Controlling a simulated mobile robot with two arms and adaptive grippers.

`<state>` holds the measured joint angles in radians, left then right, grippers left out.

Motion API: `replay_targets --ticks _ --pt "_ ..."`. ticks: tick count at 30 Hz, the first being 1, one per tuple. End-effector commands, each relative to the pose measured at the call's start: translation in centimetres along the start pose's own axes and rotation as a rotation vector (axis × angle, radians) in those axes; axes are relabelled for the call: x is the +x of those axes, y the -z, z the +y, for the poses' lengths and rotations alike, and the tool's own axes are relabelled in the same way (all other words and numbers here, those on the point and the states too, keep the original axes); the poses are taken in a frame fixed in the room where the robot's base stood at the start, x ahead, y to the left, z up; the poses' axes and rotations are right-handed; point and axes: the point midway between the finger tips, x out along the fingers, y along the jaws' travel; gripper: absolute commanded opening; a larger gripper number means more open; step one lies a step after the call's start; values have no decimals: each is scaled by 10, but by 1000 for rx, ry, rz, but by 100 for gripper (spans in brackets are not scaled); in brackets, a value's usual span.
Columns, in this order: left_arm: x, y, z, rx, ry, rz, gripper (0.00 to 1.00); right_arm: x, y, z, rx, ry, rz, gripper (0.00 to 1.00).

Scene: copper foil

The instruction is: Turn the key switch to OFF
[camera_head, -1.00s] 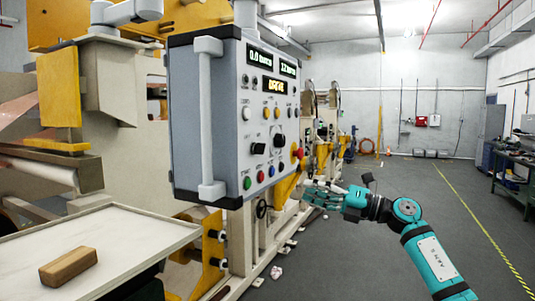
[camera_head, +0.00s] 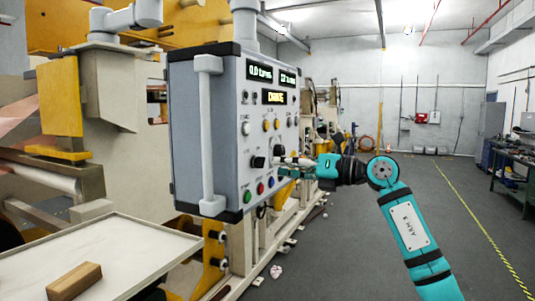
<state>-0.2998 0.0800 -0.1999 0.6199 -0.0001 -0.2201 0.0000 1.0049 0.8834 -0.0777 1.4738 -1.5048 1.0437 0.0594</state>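The grey control box (camera_head: 235,100) with displays, buttons and knobs hangs left of centre. Two black rotary knobs show low on its face: one at the left (camera_head: 258,162) and one further right (camera_head: 279,151). I cannot tell from their markings which is the key switch, nor its setting. My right gripper (camera_head: 279,166) reaches in from the right, with its fingertips at the panel face just below the right black knob. Its fingers overlap the panel's lower right part and hide the emergency stop area. I cannot tell whether they touch a knob or how far they are open. My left gripper is not in view.
A vertical grey handle (camera_head: 208,135) runs along the box's left edge. A pale tray (camera_head: 125,240) with a wooden block (camera_head: 74,281) is at lower left. Machine frames stand behind the box. The grey floor (camera_head: 335,250) at the right is open.

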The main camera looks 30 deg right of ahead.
Motion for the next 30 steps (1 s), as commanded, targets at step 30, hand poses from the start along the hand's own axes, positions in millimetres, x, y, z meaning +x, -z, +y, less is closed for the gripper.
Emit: replay_targets --ticks 30 --pt "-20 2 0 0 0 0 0 49 0 0 0 0 0 0"
